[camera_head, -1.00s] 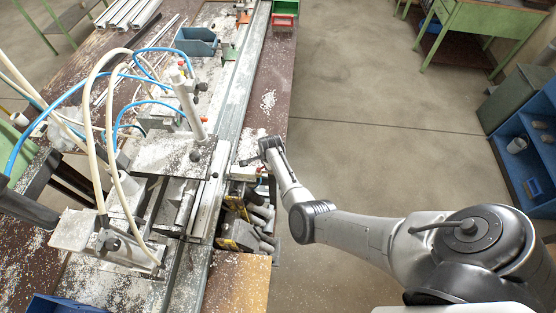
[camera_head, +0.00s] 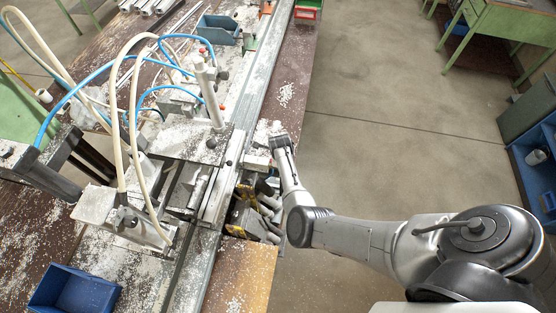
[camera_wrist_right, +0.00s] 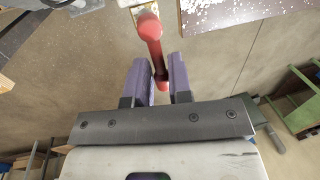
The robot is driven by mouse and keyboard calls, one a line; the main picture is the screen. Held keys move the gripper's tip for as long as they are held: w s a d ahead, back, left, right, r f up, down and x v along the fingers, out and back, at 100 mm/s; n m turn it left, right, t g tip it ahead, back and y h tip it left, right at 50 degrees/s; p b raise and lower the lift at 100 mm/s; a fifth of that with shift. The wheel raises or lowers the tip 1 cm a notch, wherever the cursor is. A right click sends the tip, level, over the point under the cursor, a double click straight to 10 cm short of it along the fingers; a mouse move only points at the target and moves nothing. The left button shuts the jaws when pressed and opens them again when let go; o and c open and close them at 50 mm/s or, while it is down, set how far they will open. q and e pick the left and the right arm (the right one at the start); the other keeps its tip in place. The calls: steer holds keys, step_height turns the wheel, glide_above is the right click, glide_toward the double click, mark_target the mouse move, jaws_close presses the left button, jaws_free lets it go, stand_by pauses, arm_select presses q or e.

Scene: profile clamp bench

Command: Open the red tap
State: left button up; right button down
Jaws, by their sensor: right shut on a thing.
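The red tap (camera_wrist_right: 151,32) shows in the right wrist view as a red handle with a rounded end, running down between my fingers. My right gripper (camera_wrist_right: 160,75) has purple pads on both sides of the handle and is shut on it. In the head view my right gripper (camera_head: 281,143) is at the right edge of the clamp bench, and the tap cannot be made out clearly there. My left gripper is not in view.
The clamp bench (camera_head: 285,62) carries hoses, an upright cylinder (camera_head: 209,92), a blue bin (camera_head: 219,30) and a red bin (camera_head: 307,14). An empty blue tray (camera_head: 75,291) is at lower left. Open floor (camera_head: 400,90) lies right of the bench.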

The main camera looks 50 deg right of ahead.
stand_by(0.5)
steer(key=c, duration=1)
jaws_free()
steer(key=shift+c, duration=0.2)
steer(key=shift+r, duration=0.2)
step_height(320, 180, up, 13)
steer(key=s+a, duration=0.1)
steer(key=a, duration=0.1)
steer(key=shift+s+a, duration=0.2)
